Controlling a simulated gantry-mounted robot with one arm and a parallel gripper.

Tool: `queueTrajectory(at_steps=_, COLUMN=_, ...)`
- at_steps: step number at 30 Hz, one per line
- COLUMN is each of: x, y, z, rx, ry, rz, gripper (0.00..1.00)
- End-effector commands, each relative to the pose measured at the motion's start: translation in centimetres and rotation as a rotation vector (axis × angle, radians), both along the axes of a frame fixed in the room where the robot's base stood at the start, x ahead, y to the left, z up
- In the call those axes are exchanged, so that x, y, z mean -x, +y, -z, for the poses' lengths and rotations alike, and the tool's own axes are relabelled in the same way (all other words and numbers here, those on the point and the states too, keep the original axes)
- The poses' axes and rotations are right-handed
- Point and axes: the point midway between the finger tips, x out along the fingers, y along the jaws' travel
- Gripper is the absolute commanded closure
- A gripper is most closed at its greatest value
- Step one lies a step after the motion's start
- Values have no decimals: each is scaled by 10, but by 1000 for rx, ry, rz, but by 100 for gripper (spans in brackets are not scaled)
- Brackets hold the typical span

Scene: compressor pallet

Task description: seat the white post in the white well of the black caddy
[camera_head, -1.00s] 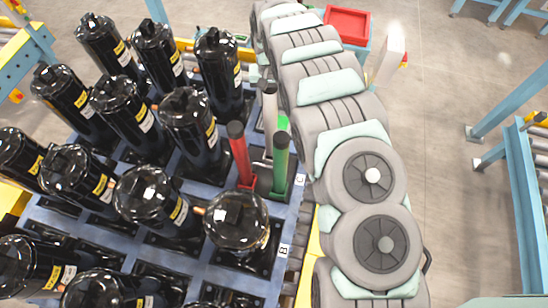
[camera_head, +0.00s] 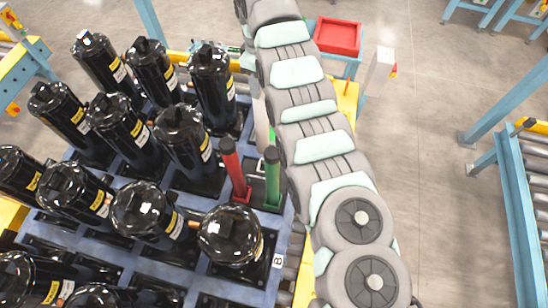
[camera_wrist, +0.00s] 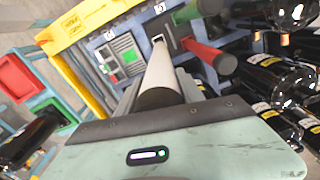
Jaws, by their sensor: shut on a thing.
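My gripper (camera_wrist: 158,84) is shut on the white post (camera_wrist: 161,72) in the wrist view. The post's dark end faces the camera and its pale shaft points away toward the black caddy (camera_wrist: 157,28). The shaft's far end overlaps the caddy near a pale-edged opening; I cannot tell whether it is inside. A red post (camera_wrist: 208,55) and a green post (camera_wrist: 196,10) stand in the caddy beside it.
Several black compressors (camera_head: 185,135) stand on the blue pallet (camera_head: 185,262), close left of the caddy. A red bin (camera_head: 338,36) is at the back. A roller conveyor (camera_head: 530,180) is at the right, with clear floor (camera_head: 430,190) before it.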

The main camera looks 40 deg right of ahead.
Motion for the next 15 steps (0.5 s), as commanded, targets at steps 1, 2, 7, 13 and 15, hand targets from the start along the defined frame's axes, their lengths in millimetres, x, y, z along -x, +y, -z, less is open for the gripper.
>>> queueTrajectory(at_steps=1, x=0, y=0, z=7, rx=-2, ry=1, rz=-4, gripper=100)
queueTrajectory(at_steps=2, x=1, y=0, z=12, rx=-2, ry=1, rz=-5, gripper=100)
queueTrajectory(at_steps=7, x=3, y=-5, z=54, rx=-1, ry=0, rz=3, gripper=100)
queueTrajectory(at_steps=13, x=5, y=-8, z=110, rx=0, ry=1, rz=8, gripper=100)
queueTrajectory(at_steps=15, x=5, y=-8, z=128, rx=0, ry=1, rz=9, gripper=100)
